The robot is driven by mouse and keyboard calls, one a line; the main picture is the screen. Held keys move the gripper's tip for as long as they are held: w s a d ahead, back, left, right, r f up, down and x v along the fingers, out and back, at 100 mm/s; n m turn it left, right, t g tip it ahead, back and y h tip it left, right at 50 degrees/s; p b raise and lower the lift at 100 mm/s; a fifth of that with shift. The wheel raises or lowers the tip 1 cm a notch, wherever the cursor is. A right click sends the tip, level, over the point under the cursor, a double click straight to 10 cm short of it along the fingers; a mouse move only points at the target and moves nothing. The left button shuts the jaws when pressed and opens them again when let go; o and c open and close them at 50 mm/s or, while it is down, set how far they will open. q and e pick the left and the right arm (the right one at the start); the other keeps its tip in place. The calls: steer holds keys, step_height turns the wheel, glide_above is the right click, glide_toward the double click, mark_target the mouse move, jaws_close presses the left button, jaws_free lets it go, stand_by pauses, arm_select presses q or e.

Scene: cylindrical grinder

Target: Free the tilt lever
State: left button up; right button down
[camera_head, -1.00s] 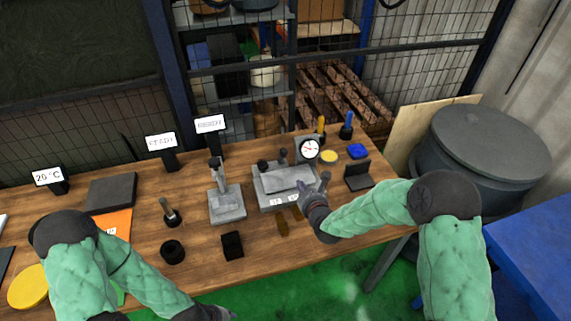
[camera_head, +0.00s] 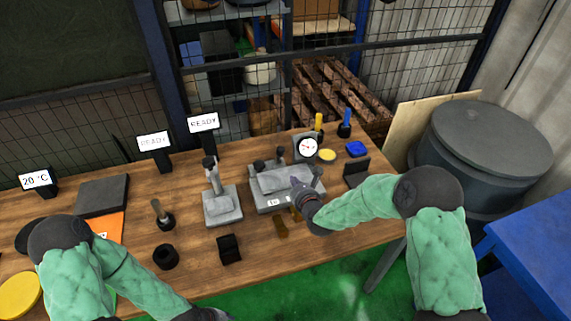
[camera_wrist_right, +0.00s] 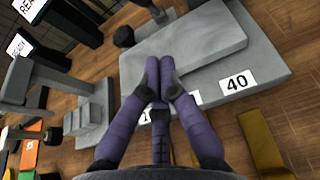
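A grey fixture (camera_head: 268,203) with a tilted top plate (camera_head: 270,181) stands mid-bench. Short posts rise at its back, one dark-knobbed (camera_head: 259,165); I cannot tell which part is the tilt lever. In the right wrist view the plate (camera_wrist_right: 205,35) lies just beyond the fingers, with a black knob (camera_wrist_right: 123,37) at its far-left corner. My right gripper (camera_head: 296,184) is over the plate's front right part. Its purple fingers (camera_wrist_right: 159,68) are drawn together with nothing visible between them; contact with the plate is unclear. My left gripper (camera_head: 208,314) is low at the bottom edge, its fingers mostly cut off.
A grey stand with an upright lever (camera_head: 222,206) is left of the fixture. A round dial (camera_head: 308,147) stands behind it, a black bracket (camera_head: 356,172) to its right.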

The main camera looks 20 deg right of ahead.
mark_target(288, 179)
steer(key=b+x, duration=0.1)
steer(key=x, duration=0.6)
steer(key=shift+w+f, duration=0.2)
steer(key=shift+w+r+b, duration=0.15)
steer(key=shift+w+r, duration=0.15)
steer(key=shift+w, duration=0.25)
steer(key=shift+w+r+b, duration=0.15)
steer(key=shift+w+r, duration=0.2)
steer(key=shift+w, duration=0.15)
steer(key=shift+w+r, duration=0.3)
steer(key=shift+w, duration=0.35)
steer(key=shift+r, duration=0.1)
steer(key=shift+w+r+g+p, duration=0.1)
steer(key=shift+r+g+p, duration=0.15)
steer(key=shift+p, duration=0.2)
steer(key=shift+g, duration=0.25)
